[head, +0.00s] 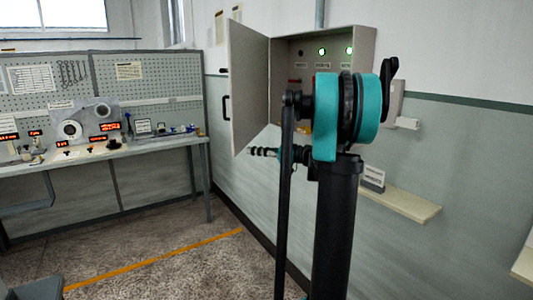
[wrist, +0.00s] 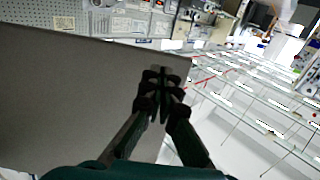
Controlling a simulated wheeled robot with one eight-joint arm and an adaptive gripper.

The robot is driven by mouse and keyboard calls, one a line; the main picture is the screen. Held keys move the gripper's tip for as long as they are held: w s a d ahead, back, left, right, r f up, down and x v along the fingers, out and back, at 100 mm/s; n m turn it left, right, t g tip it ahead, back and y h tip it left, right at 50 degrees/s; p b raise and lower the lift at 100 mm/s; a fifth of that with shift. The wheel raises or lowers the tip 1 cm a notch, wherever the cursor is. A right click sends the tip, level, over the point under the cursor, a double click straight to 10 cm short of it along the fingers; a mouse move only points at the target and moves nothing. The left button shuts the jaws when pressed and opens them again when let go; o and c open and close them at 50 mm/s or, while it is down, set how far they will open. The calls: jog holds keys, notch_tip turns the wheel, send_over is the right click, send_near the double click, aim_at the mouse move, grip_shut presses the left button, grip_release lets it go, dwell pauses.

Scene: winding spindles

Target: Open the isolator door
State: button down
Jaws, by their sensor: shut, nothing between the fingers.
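The isolator door (head: 248,88) is a grey panel hinged on the grey wall box (head: 362,45). It stands swung wide open to the left, with a dark handle (head: 225,107) at its far edge. My gripper (head: 252,151) points left by the door's lower edge in the head view. In the wrist view the door (wrist: 70,95) fills the left side as a flat panel. My gripper (wrist: 162,78) is shut and empty in front of it, close to the panel's edge. I cannot tell whether the fingers touch the panel.
Green lamps (head: 322,51) glow inside the box, partly hidden by my arm. A workbench (head: 110,152) with instruments and a pegboard stands at the left. A small shelf (head: 405,206) juts from the wall at the right. The floor before the bench is mostly clear.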

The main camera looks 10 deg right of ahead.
aim_at(239, 149)
jog(key=shift+x, duration=1.3)
jog(key=shift+w+a, duration=0.15)
jog(key=shift+a, duration=0.3)
jog(key=w+a+m+t+h, duration=0.8)
jog(key=w+a+h, duration=0.1)
jog(key=w+a, duration=1.5)
jog(key=w+a+m+h, duration=0.1)
jog(key=w+a+h, duration=0.1)
jog(key=w, duration=0.4)
jog(key=w+a+m+t+h, duration=0.1)
jog(key=w+a+m+h, duration=0.1)
jog(key=w, duration=0.5)
jog(key=shift+a+m+t+h, duration=0.3)
jog(key=shift+a+h, duration=0.1)
jog(key=shift+h, duration=0.4)
jog(key=shift+s, duration=0.1)
